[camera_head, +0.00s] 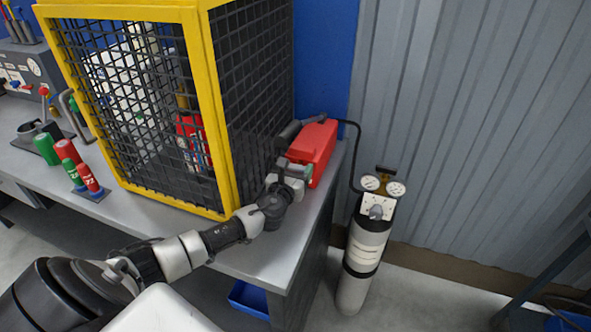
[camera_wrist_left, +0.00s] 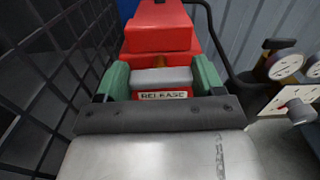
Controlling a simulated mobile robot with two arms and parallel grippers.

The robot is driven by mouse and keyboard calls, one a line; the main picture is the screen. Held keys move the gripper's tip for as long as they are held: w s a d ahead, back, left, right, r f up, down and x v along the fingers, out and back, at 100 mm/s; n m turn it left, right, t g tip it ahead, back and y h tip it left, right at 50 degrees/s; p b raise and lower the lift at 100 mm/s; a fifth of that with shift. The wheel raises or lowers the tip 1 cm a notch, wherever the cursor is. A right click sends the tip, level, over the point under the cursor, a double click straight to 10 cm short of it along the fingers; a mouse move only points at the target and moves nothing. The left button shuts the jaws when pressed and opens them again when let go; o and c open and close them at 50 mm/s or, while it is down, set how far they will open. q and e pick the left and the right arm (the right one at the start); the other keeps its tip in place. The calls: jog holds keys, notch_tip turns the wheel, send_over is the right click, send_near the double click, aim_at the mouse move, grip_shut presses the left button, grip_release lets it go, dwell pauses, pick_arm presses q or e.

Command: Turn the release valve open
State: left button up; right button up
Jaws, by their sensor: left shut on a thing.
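The release valve unit is a red box (camera_head: 313,150) at the right end of the bench, beside the cage. In the left wrist view the red box (camera_wrist_left: 158,28) is straight ahead, with a white "RELEASE" label (camera_wrist_left: 163,95) on its near face. A grey valve handle (camera_wrist_left: 162,77) sits just above the label. My left gripper (camera_head: 296,172) is at the near side of the box. Its green fingers are shut on the grey handle, one on each side. How far the handle is turned I cannot tell. My right gripper is not in view.
A yellow-framed mesh cage (camera_head: 216,110) stands close to the left of my gripper. A grey gas cylinder (camera_head: 360,262) with gauges stands on the floor to the right, with a black hose (camera_head: 357,150) towards the box. Green and red canisters (camera_head: 46,149) stand on the bench's left.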

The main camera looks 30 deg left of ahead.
pick_arm(q)
jog(key=n+b, duration=0.1)
jog(key=n, duration=0.2)
jog(key=shift+f+b, duration=0.1)
jog(key=shift+b, duration=0.25)
jog(key=shift+a+n+b, duration=0.15)
jog(key=shift+n+b, duration=0.45)
jog(key=shift+n, duration=1.3)
jog(key=o, duration=0.9)
jog(key=shift+o, duration=0.2)
jog(key=shift+s, duration=0.15)
jog(key=b+v, duration=0.1)
jog(key=v, duration=0.8)
jog(key=shift+s, duration=0.85)
